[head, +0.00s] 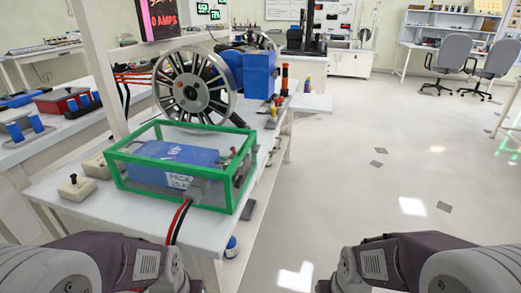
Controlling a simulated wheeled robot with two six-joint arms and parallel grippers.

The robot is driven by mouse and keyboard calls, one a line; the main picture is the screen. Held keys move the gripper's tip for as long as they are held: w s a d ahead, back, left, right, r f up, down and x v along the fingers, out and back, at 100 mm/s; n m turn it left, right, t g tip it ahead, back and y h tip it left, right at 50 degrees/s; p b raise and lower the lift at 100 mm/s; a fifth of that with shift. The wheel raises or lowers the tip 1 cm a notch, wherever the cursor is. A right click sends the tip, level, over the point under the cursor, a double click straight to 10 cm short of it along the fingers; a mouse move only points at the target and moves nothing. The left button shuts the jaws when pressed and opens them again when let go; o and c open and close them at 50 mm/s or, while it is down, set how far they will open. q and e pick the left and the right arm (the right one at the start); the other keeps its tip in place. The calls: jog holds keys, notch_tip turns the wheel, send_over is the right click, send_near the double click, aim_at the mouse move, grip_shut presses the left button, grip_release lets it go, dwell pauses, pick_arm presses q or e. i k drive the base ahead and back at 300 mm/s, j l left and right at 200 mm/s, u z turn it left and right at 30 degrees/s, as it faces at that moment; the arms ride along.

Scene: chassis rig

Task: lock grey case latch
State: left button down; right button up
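A clear case with a green frame (112,173) stands on the white bench at the left of the head view. A blue battery pack (168,152) with a white label lies inside it. A grey block (199,189) sits at the case's front, where red and black cables run down; I cannot tell whether it is a latch or a connector. Dark fittings with a red part (231,161) show at the case's right end; their state is too small to tell. Both my arms show only at the bottom edge, well short of the case, and neither gripper is in view.
The white bench (62,212) carries a beige box with a black knob (76,187) left of the case. A spoked wheel (194,86) and a blue motor (259,74) stand behind it. A blue-labelled can (231,247) is below.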

aim_at(256, 148)
jog(key=i+l+u, duration=0.2)
jog(key=l+u, duration=0.15)
jog(key=l, duration=0.35)
jog(key=i+l+u, duration=0.1)
jog(key=l+u, duration=0.3)
jog(key=l, duration=0.35)
jog(key=l+u, duration=0.35)
jog(key=l, duration=0.4)
jog(key=l+u, duration=0.25)
jog(key=l, duration=0.25)
